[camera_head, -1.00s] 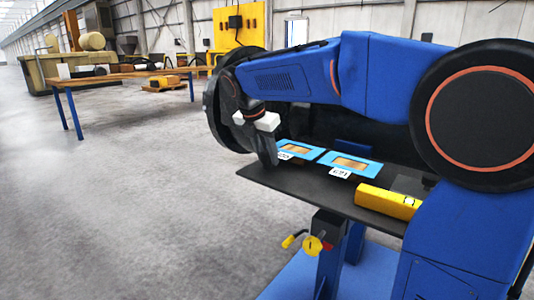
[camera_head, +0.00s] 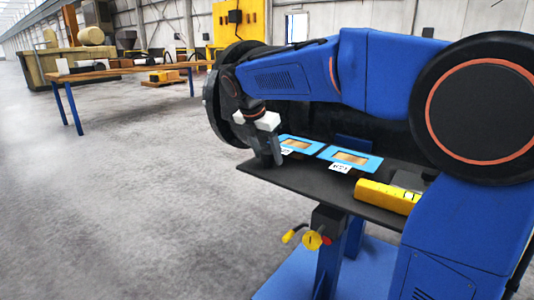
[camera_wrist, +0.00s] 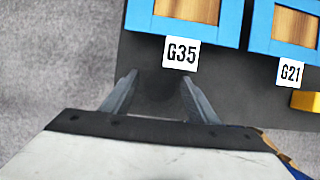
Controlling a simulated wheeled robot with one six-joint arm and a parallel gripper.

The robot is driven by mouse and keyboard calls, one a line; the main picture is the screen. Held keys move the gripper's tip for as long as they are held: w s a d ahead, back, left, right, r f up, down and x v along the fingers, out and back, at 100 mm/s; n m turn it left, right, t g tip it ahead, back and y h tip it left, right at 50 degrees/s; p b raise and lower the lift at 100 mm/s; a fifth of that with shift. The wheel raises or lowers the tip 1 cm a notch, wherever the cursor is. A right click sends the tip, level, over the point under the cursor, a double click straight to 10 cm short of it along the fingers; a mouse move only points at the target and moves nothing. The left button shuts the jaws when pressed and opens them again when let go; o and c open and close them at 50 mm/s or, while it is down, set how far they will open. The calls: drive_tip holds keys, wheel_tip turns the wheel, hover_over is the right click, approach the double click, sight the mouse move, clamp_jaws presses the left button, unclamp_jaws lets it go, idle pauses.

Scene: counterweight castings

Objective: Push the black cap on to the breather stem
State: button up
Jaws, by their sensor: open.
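My gripper (camera_wrist: 158,80) is open and empty in the wrist view, with its two grey fingers apart over bare dark surface. It also shows in the head view (camera_head: 277,150), pointing down at the left end of the dark shelf. I cannot make out the black cap or the breather stem in either view. Small dark items on the far bench are too small to tell.
A blue-framed tray labelled G35 (camera_wrist: 243,20) lies just beyond the fingers, with tray G21 (camera_wrist: 275,52) to its right. A yellow block (camera_head: 388,195) lies on the shelf (camera_head: 330,188). A bench (camera_head: 130,70) stands far left; open floor lies between.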

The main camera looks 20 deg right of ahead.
drive_tip(key=v, duration=1.7)
drive_tip(key=shift+r, duration=0.25)
